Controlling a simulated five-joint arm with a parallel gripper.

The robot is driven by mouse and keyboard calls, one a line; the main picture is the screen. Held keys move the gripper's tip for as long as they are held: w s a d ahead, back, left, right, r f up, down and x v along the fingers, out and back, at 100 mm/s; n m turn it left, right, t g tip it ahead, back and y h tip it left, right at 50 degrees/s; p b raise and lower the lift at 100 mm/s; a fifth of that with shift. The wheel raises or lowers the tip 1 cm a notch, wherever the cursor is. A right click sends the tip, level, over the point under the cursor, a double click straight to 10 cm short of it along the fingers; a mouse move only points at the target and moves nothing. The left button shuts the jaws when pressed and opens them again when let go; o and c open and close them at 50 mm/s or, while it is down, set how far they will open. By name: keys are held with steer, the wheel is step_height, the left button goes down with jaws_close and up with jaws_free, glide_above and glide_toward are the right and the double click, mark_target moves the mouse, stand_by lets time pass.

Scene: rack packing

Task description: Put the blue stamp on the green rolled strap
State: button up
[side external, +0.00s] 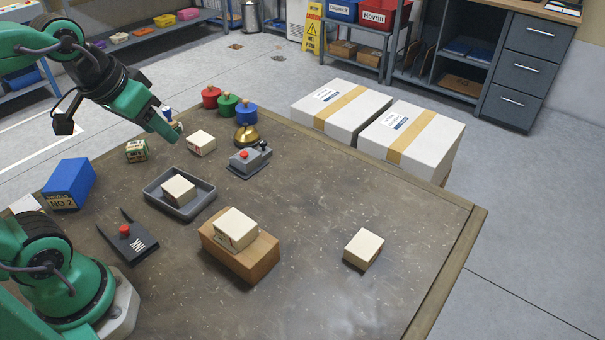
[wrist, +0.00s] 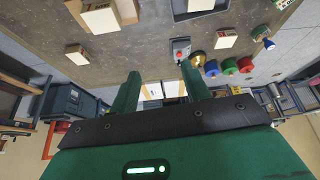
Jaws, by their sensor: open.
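My gripper (side external: 170,136) is open over the back left of the table, with nothing between its fingers in the wrist view (wrist: 160,74). A small blue thing (side external: 167,112), seemingly the blue stamp, stands just behind my gripper and is partly hidden by it. In the wrist view the blue stamp (wrist: 268,43) is at the upper right, away from the fingers. The green rolled strap (side external: 228,106), round with a brown piece on top, stands at the table's back edge between a red and a blue one. It also shows in the wrist view (wrist: 229,68).
A red roll (side external: 210,97) and blue roll (side external: 246,114) flank the green one. A brass bell (side external: 247,136) and grey device (side external: 249,159) stand in front. The table's right side is mostly clear.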

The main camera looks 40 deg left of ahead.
steer(key=shift+s+d+f+m, duration=0.3)
steer(key=shift+s+f, duration=0.15)
steer(key=shift+s, duration=0.1)
steer(key=shift+s+d+f+m, duration=0.3)
steer(key=shift+s+f, duration=0.1)
steer(key=shift+s, duration=0.15)
stand_by(0.5)
